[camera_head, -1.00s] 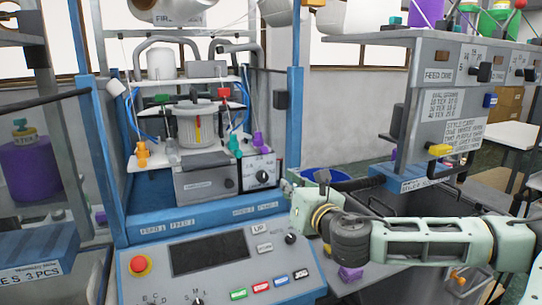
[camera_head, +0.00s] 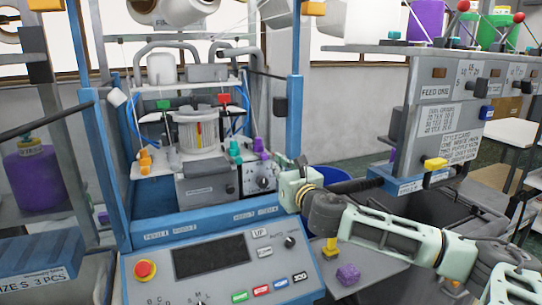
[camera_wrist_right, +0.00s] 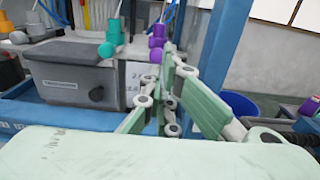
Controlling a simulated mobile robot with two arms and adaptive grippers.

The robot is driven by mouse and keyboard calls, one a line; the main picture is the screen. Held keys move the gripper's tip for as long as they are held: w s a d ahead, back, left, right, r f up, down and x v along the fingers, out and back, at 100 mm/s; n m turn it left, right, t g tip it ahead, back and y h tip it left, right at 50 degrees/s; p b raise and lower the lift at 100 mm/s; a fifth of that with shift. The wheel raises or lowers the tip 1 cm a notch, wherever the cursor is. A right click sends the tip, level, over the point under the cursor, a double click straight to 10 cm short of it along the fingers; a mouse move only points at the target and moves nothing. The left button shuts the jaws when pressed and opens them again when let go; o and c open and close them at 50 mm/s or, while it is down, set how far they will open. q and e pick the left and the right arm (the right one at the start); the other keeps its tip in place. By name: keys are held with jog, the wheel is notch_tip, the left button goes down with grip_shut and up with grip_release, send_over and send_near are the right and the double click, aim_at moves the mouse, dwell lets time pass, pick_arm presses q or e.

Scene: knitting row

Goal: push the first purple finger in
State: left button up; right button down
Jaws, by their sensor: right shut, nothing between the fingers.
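The purple finger (camera_head: 260,150) stands at the right end of the row of coloured fingers on the knitting machine, above a dial box. It also shows in the right wrist view (camera_wrist_right: 157,42), with a second purple piece just below its top. My right gripper (camera_head: 284,165) is shut and empty, just right of the dial box. In the right wrist view its fingertips (camera_wrist_right: 168,50) come together close by the purple finger; I cannot tell whether they touch. My left gripper is not in view.
A teal finger (camera_head: 235,150) stands directly left of the purple one, and an orange finger (camera_head: 145,160) is farther left. A blue post (camera_head: 295,110) rises to the right. The control panel (camera_head: 215,265) lies in front. A purple piece (camera_head: 347,275) rests on the grey surface.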

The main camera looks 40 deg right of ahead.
aim_at(267, 158)
jog(key=shift+p+x, duration=0.9)
jog(key=shift+x, duration=1.75)
jog(key=shift+a, duration=0.1)
